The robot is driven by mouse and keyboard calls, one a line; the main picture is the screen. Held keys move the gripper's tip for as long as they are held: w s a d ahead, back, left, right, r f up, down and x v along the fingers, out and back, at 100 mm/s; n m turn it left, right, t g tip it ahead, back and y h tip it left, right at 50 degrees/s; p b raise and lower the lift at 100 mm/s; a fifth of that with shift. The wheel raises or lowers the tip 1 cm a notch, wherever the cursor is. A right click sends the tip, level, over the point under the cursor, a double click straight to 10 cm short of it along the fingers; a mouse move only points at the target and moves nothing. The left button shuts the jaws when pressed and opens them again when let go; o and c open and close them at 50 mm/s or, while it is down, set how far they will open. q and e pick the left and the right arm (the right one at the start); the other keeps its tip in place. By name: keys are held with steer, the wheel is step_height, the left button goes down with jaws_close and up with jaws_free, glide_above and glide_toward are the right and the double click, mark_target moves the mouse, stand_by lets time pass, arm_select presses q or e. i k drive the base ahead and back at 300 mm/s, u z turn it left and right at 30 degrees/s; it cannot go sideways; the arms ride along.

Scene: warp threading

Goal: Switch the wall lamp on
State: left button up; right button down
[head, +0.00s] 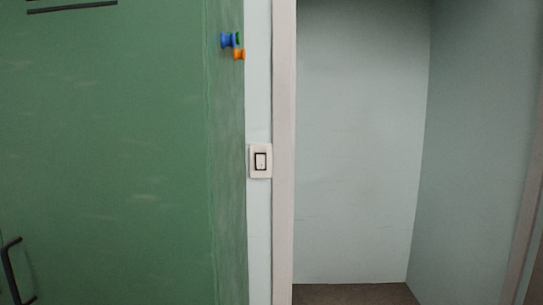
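A white wall switch (260,161) with a dark-edged rocker is mounted on the narrow strip of pale wall (258,220) just left of the door frame, near the middle of the head view. Whether the rocker is pressed at its top or bottom is too small to tell. No lamp shows in this view. Neither of my grippers is in view.
A large green panel (110,150) with a dark handle (12,268) at its lower left fills the left side. Blue (227,40) and orange (239,54) knobs sit near its top right edge. A pale door frame (283,200) borders an empty recess on the right.

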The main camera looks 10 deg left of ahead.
mark_target(260, 158)
steer(key=u, duration=0.6)
steer(key=i, duration=0.9)
steer(key=u, duration=0.65)
